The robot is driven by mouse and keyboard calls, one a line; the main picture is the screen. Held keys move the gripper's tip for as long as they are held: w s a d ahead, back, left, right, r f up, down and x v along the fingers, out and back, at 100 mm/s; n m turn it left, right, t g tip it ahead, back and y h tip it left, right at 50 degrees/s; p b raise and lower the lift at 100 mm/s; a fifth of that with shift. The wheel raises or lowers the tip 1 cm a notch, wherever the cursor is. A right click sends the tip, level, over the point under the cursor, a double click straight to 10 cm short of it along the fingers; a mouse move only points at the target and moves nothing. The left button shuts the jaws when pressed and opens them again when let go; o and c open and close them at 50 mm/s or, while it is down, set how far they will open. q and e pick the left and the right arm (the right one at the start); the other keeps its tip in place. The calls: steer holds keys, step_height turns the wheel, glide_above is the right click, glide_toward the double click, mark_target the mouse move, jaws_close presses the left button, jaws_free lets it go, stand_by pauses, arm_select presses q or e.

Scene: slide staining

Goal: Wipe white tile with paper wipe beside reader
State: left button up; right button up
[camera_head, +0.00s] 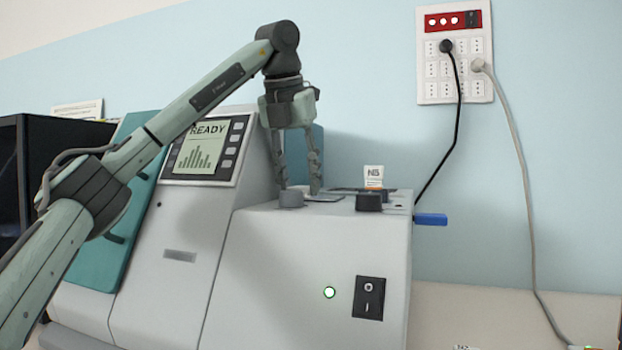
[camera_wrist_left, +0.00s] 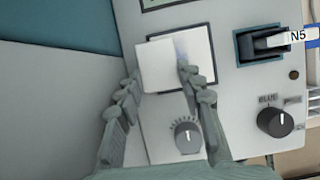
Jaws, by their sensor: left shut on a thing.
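My left gripper (camera_head: 300,188) points down at the top of the grey reader (camera_head: 310,255). In the left wrist view, its fingers (camera_wrist_left: 160,76) are shut on a white square paper wipe (camera_wrist_left: 158,62). The white tile (camera_wrist_left: 202,68) has a dark border and lies right under and beside the wipe, which covers its left part. A faint bluish smear (camera_wrist_left: 182,48) shows on the tile at the wipe's right edge. I cannot tell whether the wipe touches the tile. The wipe is not distinct in the head view. My right gripper is not in view.
A dial knob (camera_wrist_left: 188,137) sits just in front of the tile. A dark slot with an N5 label (camera_wrist_left: 302,35) and another knob (camera_wrist_left: 275,121) are to the right. A READY screen (camera_head: 205,148) stands left of my gripper. Cables hang from the wall panel (camera_head: 453,75).

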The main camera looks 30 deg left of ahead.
mark_target(338, 198)
arm_select(q)
steer(key=shift+a+f, duration=0.1)
steer(key=shift+a, duration=0.15)
steer(key=shift+w+d, duration=0.1)
steer(key=shift+w, duration=0.1)
steer(key=shift+w+d, duration=0.3)
steer(key=shift+d, duration=0.85)
steer(key=shift+w+d, duration=0.3)
steer(key=shift+d, duration=0.85)
steer(key=shift+w+d, duration=0.3)
steer(key=shift+d, duration=0.85)
steer(key=shift+a, duration=0.15)
steer(key=shift+s+a, duration=0.3)
steer(key=shift+a, duration=0.85)
steer(key=shift+s+a, duration=0.3)
steer(key=shift+a, duration=0.85)
steer(key=shift+s+a, duration=0.3)
steer(key=shift+a, duration=0.85)
steer(key=shift+r, duration=0.2)
steer(key=shift+r, duration=2.95)
